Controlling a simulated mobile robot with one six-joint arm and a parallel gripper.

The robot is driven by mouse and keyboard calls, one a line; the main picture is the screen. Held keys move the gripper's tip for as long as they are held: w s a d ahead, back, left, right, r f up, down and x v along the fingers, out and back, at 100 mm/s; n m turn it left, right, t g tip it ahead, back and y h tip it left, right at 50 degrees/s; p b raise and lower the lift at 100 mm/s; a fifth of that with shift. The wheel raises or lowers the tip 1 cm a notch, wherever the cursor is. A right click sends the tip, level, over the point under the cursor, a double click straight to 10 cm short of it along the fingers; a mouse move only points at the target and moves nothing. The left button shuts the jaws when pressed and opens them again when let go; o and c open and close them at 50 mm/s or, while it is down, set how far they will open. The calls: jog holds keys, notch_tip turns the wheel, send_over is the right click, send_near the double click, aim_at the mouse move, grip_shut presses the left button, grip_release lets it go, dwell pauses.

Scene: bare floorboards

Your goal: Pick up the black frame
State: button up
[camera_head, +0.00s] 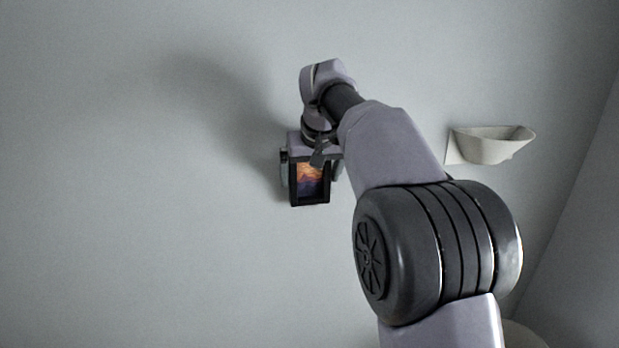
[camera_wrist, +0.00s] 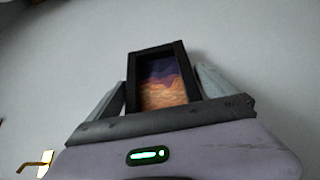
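The black frame (camera_head: 294,190) holds a small orange and purple picture and is in front of a plain grey wall. My gripper (camera_head: 311,172) is at the frame, with one finger on each side of it. In the wrist view the frame (camera_wrist: 133,75) stands between the two fingers of my gripper (camera_wrist: 160,88). Both fingers are very close to the frame's side edges. I cannot tell whether they press on it or leave a thin gap. Part of the frame's upper edge is hidden by my gripper in the head view.
A pale bowl-shaped wall fixture (camera_head: 490,146) is to the right of my arm. A small gold and lit object (camera_wrist: 42,160) shows at the lower left of the wrist view. The wall left of the frame is bare, and a wall corner runs along the far right.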

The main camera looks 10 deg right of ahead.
jog(key=c, duration=1.2)
